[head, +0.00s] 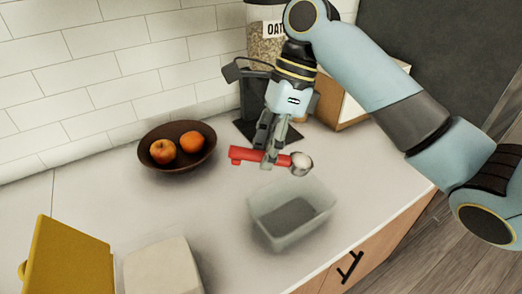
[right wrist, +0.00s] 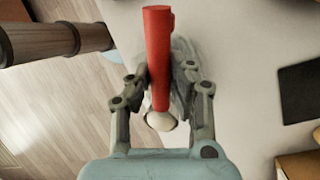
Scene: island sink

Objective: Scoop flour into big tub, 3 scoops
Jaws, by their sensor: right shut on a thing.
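A red-handled scoop (head: 246,155) is held crosswise in my right gripper (head: 270,155). Its round bowl (head: 301,163) points right in the head view and looks whitish inside; I cannot tell how full it is. In the right wrist view both fingers (right wrist: 165,82) close on the red handle (right wrist: 158,45). A clear, open tub (head: 262,232) stands on the counter just in front of and below the scoop, apart from it. Its floor looks grey. A pale, block-like container (head: 163,268) is cut off at the bottom edge; its contents are not clear. My left gripper is not visible.
A dark bowl (head: 178,168) with two fruits stands at the back left. A yellow object (head: 68,262) is at the lower left. Behind my right gripper are a dark stand (head: 252,100), an oats jar (head: 262,48) and a wooden box (head: 350,108). The counter's front edge runs close to the tub.

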